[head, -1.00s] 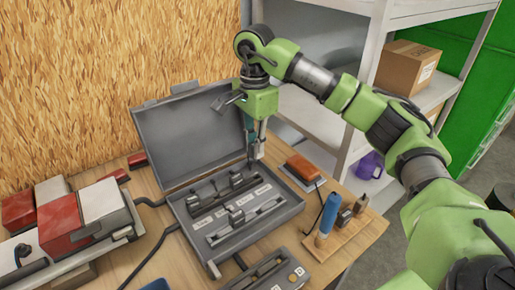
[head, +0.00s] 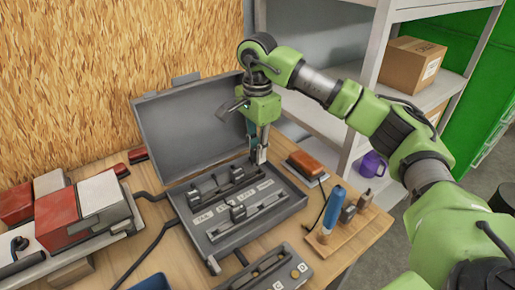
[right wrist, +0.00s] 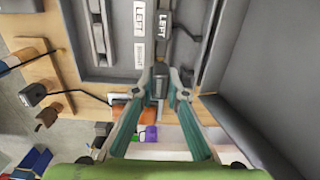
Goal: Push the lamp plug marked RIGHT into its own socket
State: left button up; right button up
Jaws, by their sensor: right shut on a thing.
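An open grey case (head: 287,212) stands on the wooden bench, with dark holders and white labels inside. My right gripper (head: 259,157) points down at the case's back right corner. In the right wrist view the gripper (right wrist: 159,78) is shut on a small dark plug (right wrist: 158,87). A RIGHT label (right wrist: 139,56) lies beside the fingertips, and a LEFT label (right wrist: 138,18) farther along. A dark block marked LEFT (right wrist: 163,25), with a cable, sits beyond the fingertips. The held plug's marking and the socket under it cannot be made out. My left gripper is out of view.
The raised case lid (head: 190,130) stands behind the gripper. An orange-brown block (head: 305,163) and a wooden holder with a blue-handled tool (head: 332,208) are to the right. Red and white lamps (head: 75,215) sit at the left. A grey control box (head: 270,272) is in front.

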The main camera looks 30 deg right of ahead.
jog(key=shift+f, duration=0.15)
jog(key=shift+f, duration=0.3)
jog(key=shift+b, duration=0.3)
jog(key=shift+f, duration=0.5)
dwell(0.4)
jog(key=shift+f+b, duration=0.55)
jog(key=shift+f, duration=0.1)
jog(key=shift+f+b, duration=0.3)
jog(key=shift+f, duration=0.2)
dwell(0.4)
